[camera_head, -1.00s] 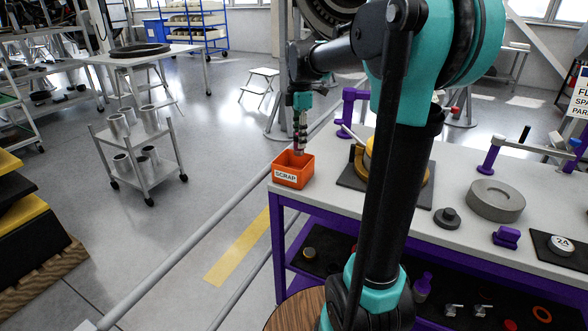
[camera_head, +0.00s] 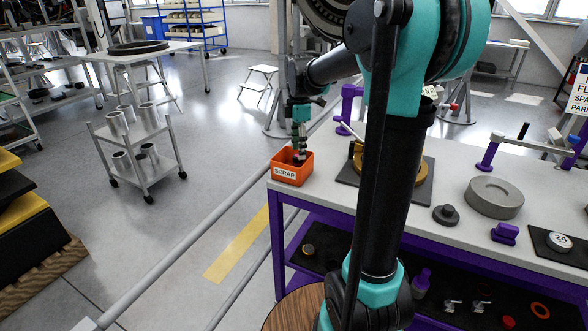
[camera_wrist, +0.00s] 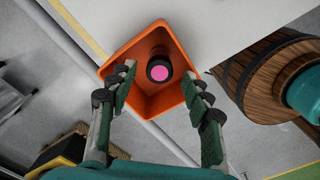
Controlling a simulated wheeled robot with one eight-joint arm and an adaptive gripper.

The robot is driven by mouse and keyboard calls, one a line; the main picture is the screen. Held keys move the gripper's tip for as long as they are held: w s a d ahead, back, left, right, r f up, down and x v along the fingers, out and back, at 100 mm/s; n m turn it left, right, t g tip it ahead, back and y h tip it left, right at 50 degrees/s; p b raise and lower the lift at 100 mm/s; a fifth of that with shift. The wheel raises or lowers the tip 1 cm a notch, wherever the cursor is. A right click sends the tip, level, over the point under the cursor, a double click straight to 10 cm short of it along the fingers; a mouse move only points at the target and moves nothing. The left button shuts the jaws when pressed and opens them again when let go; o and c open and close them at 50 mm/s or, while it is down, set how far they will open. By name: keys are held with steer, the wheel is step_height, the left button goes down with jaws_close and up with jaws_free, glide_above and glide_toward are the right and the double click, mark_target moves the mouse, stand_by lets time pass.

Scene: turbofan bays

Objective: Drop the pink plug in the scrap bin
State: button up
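The orange scrap bin (camera_head: 291,177) stands on the near left corner of the bench. It also fills the middle of the wrist view (camera_wrist: 112,55), seen from above. My gripper (camera_head: 300,158) is pointing down, with its fingertips at the bin's opening. In the wrist view my gripper (camera_wrist: 158,78) has its two fingers spread wide apart. The pink plug (camera_wrist: 159,72), a dark round body with a pink face, shows inside the bin's outline between the fingertips. Neither finger visibly touches it. The plug cannot be made out in the head view.
A dark mat (camera_head: 346,178) with a golden ring-shaped part lies right of the bin. A purple stand (camera_head: 349,105) rises behind the bin. Open floor lies left of the bench.

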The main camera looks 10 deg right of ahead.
steer(key=shift+r, duration=0.1)
step_height(320, 180, up, 12)
stand_by(0.7)
